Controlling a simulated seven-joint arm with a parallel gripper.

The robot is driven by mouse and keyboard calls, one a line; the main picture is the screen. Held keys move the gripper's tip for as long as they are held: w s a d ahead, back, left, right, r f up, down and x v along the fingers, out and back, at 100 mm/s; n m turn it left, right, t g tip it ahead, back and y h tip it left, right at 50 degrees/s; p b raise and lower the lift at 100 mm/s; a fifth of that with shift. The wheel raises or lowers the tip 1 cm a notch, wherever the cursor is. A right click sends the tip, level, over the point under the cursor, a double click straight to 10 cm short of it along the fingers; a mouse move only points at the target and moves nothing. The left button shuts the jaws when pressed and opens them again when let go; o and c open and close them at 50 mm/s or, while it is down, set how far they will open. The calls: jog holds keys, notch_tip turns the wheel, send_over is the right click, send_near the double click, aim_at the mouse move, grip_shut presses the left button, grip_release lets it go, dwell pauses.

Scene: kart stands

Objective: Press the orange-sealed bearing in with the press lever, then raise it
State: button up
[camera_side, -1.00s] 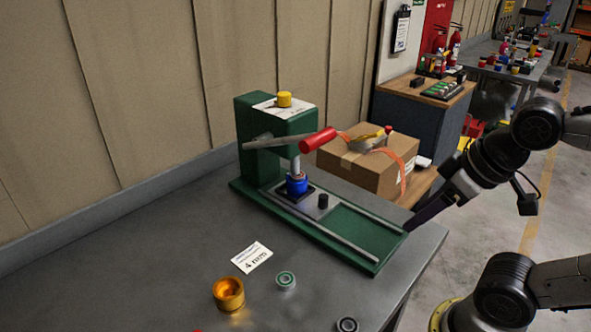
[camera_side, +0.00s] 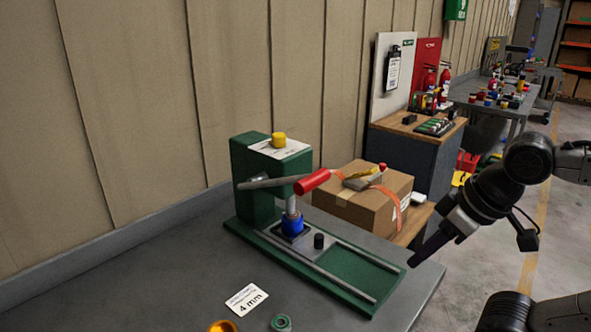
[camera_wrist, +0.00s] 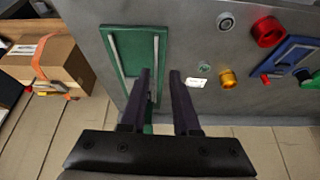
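The green press (camera_side: 258,178) stands on the bench in the side view. Its lever has a red handle (camera_side: 312,182) and slants slightly up to the right. The ram reaches down to a blue cup (camera_side: 292,226) on the press bed; I cannot see an orange seal there, and any bearing inside is hidden. My gripper (camera_side: 411,263) is off the right end of the press base, apart from the lever. In the wrist view my gripper (camera_wrist: 162,71) has its two fingers apart with nothing between them, over the edge of the green base (camera_wrist: 118,60).
A 4 mm card (camera_side: 246,299), a green ring (camera_side: 281,323) and a gold ring (camera_side: 222,326) lie on the bench. The wrist view also shows a grey ring (camera_wrist: 226,21), a red ring (camera_wrist: 268,31) and a blue tray (camera_wrist: 290,58). A cardboard box (camera_side: 365,205) stands behind the press.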

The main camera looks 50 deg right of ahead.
jog(key=shift+m, duration=0.3)
jog(key=r, duration=0.2)
jog(key=w+r, duration=0.1)
jog(key=r, duration=0.1)
jog(key=w+r, duration=0.1)
jog(key=r, duration=0.1)
jog(key=shift+d+r, duration=0.25)
jog(key=shift+r, duration=0.05)
grip_shut()
jog(key=w+a+r+t, duration=0.15)
jog(key=w+r, duration=0.25)
jog(key=r, duration=0.5)
jog(key=w+a+r, duration=0.3)
jog(key=w+r, duration=0.2)
jog(key=r, duration=0.4)
jog(key=n, duration=0.1)
send_over(316, 181)
jog(key=f, duration=0.7)
jog(key=shift+w+d, duration=0.1)
jog(key=shift+w, duration=0.2)
notch_tip(316, 181, down, 3)
jog(key=shift+s+f, duration=0.1)
jog(key=shift+s, duration=0.05)
jog(key=shift+s+f, duration=0.1)
jog(key=shift+f, duration=0.4)
